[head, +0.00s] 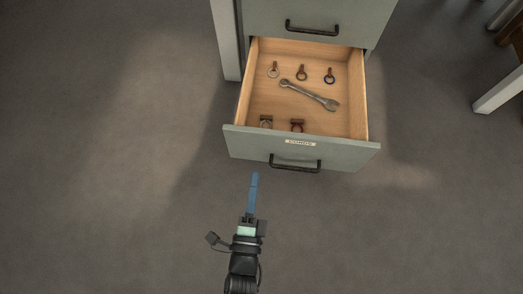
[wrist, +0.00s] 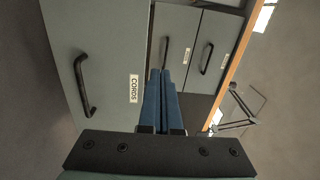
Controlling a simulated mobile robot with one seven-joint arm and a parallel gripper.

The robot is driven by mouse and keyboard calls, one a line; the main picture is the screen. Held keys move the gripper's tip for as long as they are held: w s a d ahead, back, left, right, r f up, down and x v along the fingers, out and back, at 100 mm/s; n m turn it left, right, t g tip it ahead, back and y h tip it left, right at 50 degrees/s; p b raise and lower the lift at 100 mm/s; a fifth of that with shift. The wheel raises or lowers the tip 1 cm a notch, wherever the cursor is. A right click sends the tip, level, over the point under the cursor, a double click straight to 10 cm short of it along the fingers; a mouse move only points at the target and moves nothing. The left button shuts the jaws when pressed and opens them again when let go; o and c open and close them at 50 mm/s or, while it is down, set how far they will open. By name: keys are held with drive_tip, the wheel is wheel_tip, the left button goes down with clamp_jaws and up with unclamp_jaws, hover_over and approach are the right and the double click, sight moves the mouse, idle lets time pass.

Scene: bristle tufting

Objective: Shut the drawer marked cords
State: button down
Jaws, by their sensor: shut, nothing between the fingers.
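The drawer marked cords (head: 340,152) is the lowest one in view and stands pulled out, its inside showing. Its grey-green front has a dark bar handle (head: 295,167) and a label (head: 300,143) reading CORDS. In the wrist view the drawer front (wrist: 110,60) fills the left side, with its label (wrist: 133,88) turned sideways. My gripper (head: 255,174) has blue fingers, shut and empty. In the head view the fingertips are just below the drawer front, left of the handle. The wrist view shows the fingers (wrist: 164,100) together; I cannot tell whether they touch the front.
The drawer holds a wrench (head: 308,95) and several small ring-like parts (head: 301,73). Another drawer (head: 345,20) above it is closed. A white leg (head: 227,40) stands beside the cabinet at left. The floor (head: 130,150) around is clear.

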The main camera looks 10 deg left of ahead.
sight(264, 136)
wheel_tip(264, 136, down, 4)
drive_tip(key=s, duration=0.2)
drive_tip(key=shift+m, duration=0.3)
drive_tip(key=w+b, duration=0.2)
drive_tip(key=w, duration=0.2)
drive_tip(key=w+b, duration=0.2)
drive_tip(key=w, duration=0.2)
drive_tip(key=w+b, duration=0.2)
drive_tip(key=w, duration=0.3)
drive_tip(key=shift+d+r, duration=0.15)
drive_tip(key=shift+d, duration=0.15)
drive_tip(key=shift+w+r, duration=0.1)
drive_tip(key=shift+w, duration=0.3)
drive_tip(key=shift+w, duration=0.1)
